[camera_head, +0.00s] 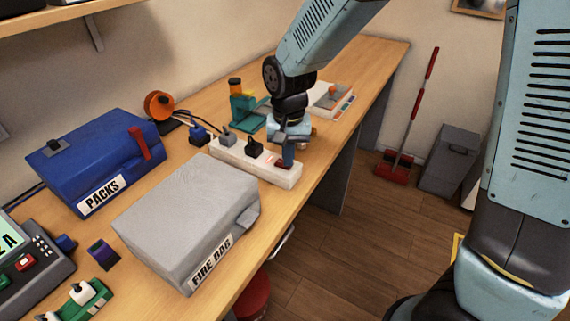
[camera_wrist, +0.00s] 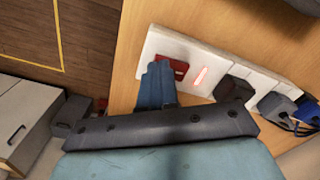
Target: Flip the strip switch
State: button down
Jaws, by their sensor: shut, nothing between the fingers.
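The white power strip (camera_head: 228,153) lies on the bench behind the grey box, with plugs along its left and middle part. Its red switch (camera_head: 281,164) is at the right end, under my gripper (camera_head: 288,162). In the wrist view the red switch (camera_wrist: 178,68) shows beside a lit red mark (camera_wrist: 200,77) on the strip (camera_wrist: 205,52). My gripper (camera_wrist: 156,68) is shut and empty, its blue fingertips at the switch's edge and partly covering it. I cannot tell whether they touch it.
A grey FIRE BAG box (camera_head: 185,220) stands in front of the strip, and a blue PACKS box (camera_head: 95,160) to the left. A green device (camera_head: 247,108) and a white tray (camera_head: 330,98) stand behind. The bench edge drops off just right of the strip.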

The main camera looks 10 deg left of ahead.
dwell(0.3)
jog(key=shift+r, duration=3.4)
